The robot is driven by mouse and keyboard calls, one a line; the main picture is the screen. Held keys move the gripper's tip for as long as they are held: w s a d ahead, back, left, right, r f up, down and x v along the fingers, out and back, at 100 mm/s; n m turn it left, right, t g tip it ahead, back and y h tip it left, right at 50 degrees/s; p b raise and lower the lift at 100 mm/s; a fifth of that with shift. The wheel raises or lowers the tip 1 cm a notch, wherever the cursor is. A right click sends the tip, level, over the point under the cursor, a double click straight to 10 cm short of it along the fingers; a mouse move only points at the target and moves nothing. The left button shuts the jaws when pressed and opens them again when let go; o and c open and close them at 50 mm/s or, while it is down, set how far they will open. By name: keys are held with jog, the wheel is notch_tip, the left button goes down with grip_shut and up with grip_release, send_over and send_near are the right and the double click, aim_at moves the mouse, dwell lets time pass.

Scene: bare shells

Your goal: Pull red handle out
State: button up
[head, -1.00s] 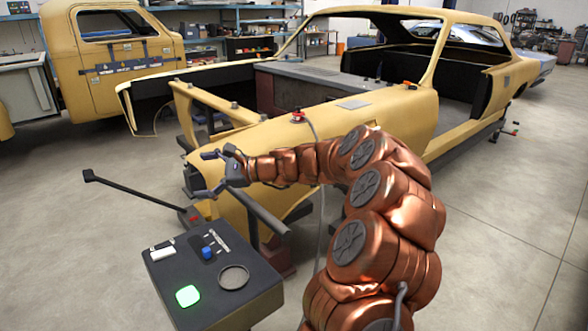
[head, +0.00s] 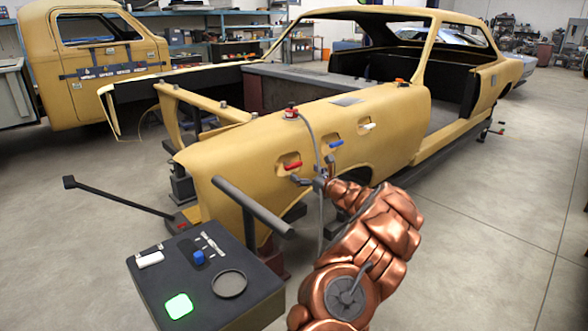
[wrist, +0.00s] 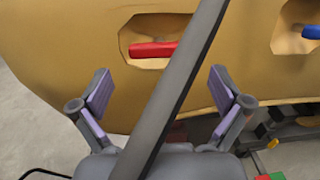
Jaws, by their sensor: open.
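The red handle (head: 292,166) sits in a recess in the side of the yellow car shell (head: 385,110). In the wrist view the red handle (wrist: 152,49) lies level in its cut-out, ahead of and above the fingertips. My gripper (head: 314,170) is just right of the red handle in the head view. In the wrist view my gripper (wrist: 160,90) is open, with its purple pads wide apart and no handle between them. A dark grey strip (wrist: 178,80) crosses in front of the jaws and covers the right end of the red handle.
A blue handle (head: 337,143) and a white handle (head: 369,126) sit in recesses farther right. A grey hose (head: 311,135) hangs down the panel close to my gripper. A dark box (head: 240,310) with a lit green button stands at front left.

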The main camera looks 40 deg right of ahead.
aim_at(294, 168)
jog(key=shift+w+d+p, duration=0.2)
jog(key=shift+w+p, duration=0.2)
jog(key=shift+w, duration=2.45)
